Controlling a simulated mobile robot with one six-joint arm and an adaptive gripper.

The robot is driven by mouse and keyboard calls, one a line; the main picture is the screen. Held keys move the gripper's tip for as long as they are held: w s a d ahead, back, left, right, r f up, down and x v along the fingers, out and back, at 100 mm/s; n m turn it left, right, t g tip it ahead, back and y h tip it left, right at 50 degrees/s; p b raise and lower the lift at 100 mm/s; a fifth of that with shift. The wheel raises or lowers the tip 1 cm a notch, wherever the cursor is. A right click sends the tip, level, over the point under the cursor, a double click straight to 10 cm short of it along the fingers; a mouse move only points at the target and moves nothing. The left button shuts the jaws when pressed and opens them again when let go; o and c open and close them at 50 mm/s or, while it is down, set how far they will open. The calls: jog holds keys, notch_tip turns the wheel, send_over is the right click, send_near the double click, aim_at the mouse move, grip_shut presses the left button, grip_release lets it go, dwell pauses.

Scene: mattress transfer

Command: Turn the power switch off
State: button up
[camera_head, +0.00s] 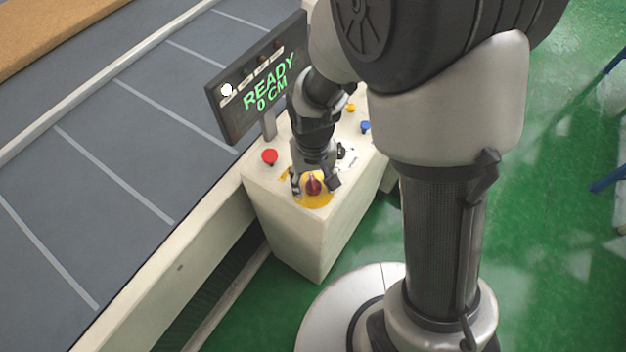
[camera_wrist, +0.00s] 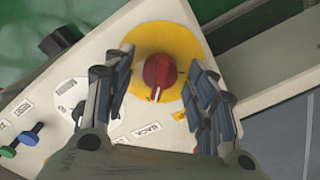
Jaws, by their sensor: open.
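The power switch (camera_wrist: 159,72) is a red rotary knob on a round yellow plate (camera_wrist: 185,42) in the wrist view. A white mark on the knob points toward the bottom of that view. In the head view the red knob (camera_head: 314,186) sits at the near end of the cream control box (camera_head: 285,230). My gripper (camera_head: 315,187) is over the knob, pointing down. In the wrist view my gripper (camera_wrist: 160,85) is open, with one finger on each side of the knob and gaps between. Whether the fingertips reach the knob's height is unclear.
A display (camera_head: 262,80) reading "READY 0 CM" stands on the box. A red button (camera_head: 269,156), a blue button (camera_head: 365,126) and a black knob (camera_wrist: 60,42) are nearby. A grey conveyor (camera_head: 95,130) runs along the left.

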jog(key=shift+f, duration=0.1)
jog(key=shift+c, duration=0.4)
jog(key=c, duration=1)
jog(key=shift+n, duration=0.4)
jog(key=n+p, duration=0.1)
jog(key=n, duration=0.2)
jog(key=shift+n, duration=0.4)
jog(key=n, duration=0.4)
jog(key=n+p, duration=0.1)
jog(key=n, duration=0.8)
jog(key=shift+n, duration=0.3)
